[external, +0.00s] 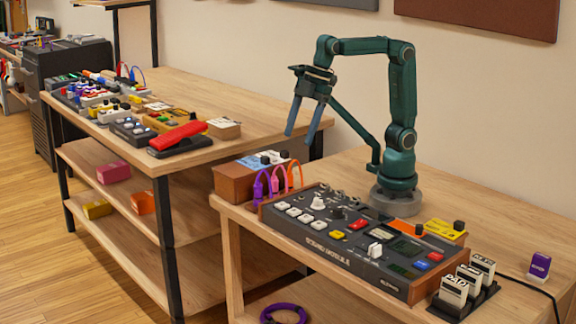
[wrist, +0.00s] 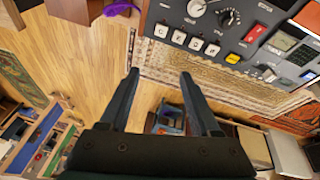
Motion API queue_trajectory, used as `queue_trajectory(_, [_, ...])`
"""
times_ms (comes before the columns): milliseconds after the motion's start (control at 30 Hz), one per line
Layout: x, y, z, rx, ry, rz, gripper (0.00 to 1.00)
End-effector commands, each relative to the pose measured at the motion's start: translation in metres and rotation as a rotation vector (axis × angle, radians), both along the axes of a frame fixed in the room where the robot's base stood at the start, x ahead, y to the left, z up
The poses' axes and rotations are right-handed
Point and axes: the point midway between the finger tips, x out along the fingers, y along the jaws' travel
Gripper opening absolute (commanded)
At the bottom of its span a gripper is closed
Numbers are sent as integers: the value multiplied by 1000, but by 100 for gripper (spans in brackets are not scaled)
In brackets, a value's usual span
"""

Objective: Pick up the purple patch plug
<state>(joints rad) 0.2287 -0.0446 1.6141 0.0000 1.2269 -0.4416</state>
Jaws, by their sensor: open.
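The purple patch plug (external: 258,190) stands upright at the left end of the console, with a purple cable looping up from it. It is beside a pink plug (external: 274,184) and an orange plug (external: 290,179). In the wrist view, a purple shape (wrist: 121,8) at the top edge, cut off by the frame, looks like this plug. My gripper (external: 299,138) is open and empty, high above and behind the plugs, fingers pointing down. In the wrist view its two fingers (wrist: 160,73) are spread with nothing between them.
The dark console (external: 345,236) with knobs and buttons fills the near table. A brown box (external: 234,183) stands behind the plugs. A small purple block (external: 539,265) is at the right. A purple ring (external: 285,313) lies lower down. A red pedal (external: 180,135) is on the left table.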

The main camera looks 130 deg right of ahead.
Motion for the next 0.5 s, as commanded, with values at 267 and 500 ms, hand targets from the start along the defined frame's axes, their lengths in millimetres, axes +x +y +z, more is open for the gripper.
queue_trajectory(267, [40,-65,-41,13,140,-53,64])
queue_trajectory(500, [44,-117,-100,63,250,-143,64])
